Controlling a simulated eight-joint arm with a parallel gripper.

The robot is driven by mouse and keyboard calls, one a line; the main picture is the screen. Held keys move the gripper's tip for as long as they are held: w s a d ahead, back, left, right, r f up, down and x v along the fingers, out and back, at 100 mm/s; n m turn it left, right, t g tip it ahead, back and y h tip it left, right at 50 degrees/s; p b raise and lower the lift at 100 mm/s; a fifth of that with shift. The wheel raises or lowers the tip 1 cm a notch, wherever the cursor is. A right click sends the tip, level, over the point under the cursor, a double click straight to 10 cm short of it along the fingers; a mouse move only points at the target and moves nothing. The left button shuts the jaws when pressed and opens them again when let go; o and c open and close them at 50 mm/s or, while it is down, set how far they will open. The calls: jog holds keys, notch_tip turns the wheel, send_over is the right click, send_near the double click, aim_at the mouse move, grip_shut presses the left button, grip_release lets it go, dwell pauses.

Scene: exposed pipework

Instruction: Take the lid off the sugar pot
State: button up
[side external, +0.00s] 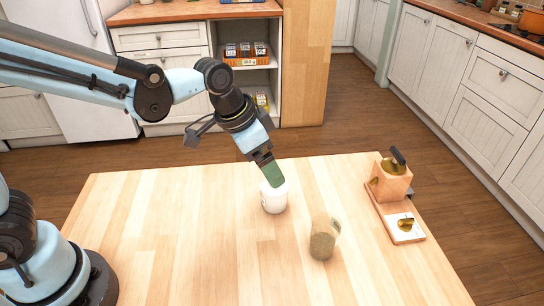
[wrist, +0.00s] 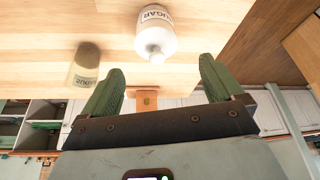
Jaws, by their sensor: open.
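The white sugar pot (side external: 274,198) stands upright on the wooden table, near the middle. In the wrist view its "SUGAR" label shows on the pot (wrist: 155,18), and its white lid (wrist: 155,42) with a small round knob is on it, facing my gripper. My gripper (side external: 271,176) is just above the pot and hides part of its top in the side view. In the wrist view the two green fingers of my gripper (wrist: 160,82) are spread wide with nothing between them. The lid lies beyond the fingertips, between their lines; I cannot tell whether anything touches.
A glass jar (side external: 322,242) with brownish contents stands to the right and nearer the front; it also shows in the wrist view (wrist: 83,68). A wooden block (side external: 391,184) with a dark handle sits on a board (side external: 402,228) at the right edge. The table's left half is clear.

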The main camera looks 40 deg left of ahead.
jog(key=shift+d+x, duration=0.1)
jog(key=shift+x, duration=1.25)
jog(key=shift+d+x, duration=0.15)
jog(key=shift+x, duration=1.25)
jog(key=c, duration=1.1)
